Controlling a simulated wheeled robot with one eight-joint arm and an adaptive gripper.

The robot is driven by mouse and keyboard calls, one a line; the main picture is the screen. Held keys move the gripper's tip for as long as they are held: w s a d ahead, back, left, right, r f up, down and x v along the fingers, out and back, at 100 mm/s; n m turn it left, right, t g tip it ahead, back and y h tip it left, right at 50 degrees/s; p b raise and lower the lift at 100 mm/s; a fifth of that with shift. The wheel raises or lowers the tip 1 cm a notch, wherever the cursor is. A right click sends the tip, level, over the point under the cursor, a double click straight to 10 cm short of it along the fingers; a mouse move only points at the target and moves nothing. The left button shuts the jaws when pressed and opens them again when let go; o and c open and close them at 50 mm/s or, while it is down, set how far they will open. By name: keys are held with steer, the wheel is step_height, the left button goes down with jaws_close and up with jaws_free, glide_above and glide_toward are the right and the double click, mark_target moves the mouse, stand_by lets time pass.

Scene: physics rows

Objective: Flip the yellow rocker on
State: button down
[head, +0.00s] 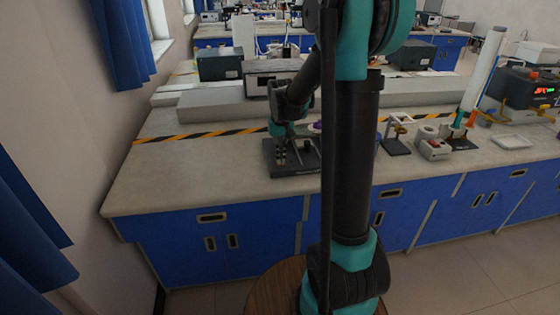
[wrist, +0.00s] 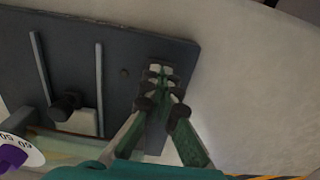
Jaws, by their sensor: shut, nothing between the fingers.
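My gripper (head: 280,158) is over the left part of a dark panel (head: 308,168) on the bench. In the wrist view the shut fingers (wrist: 160,72) are close together over one end of the panel (wrist: 80,30), with nothing seen held. I cannot tell whether the fingertips touch it. I cannot make out a yellow rocker for certain in either view; the fingers cover part of the panel. The panel has two pale slots, a black knob (wrist: 66,104) and a purple dial (wrist: 12,157) on a white scale at the lower left.
A black and yellow striped tape (head: 200,136) runs along the bench behind the panel. The bench left of the panel is clear.

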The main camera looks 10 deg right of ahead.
steer(key=shift+f, duration=0.15)
steer(key=shift+r, duration=3.5)
steer(key=shift+s, duration=0.1)
steer(key=s+d+f+t, duration=0.2)
steer(key=s+f, duration=0.3)
steer(key=s, duration=0.6)
steer(key=s+d+f+t, duration=0.2)
steer(key=s+f, duration=0.3)
steer(key=s, duration=0.5)
steer(key=shift+s+f, duration=0.4)
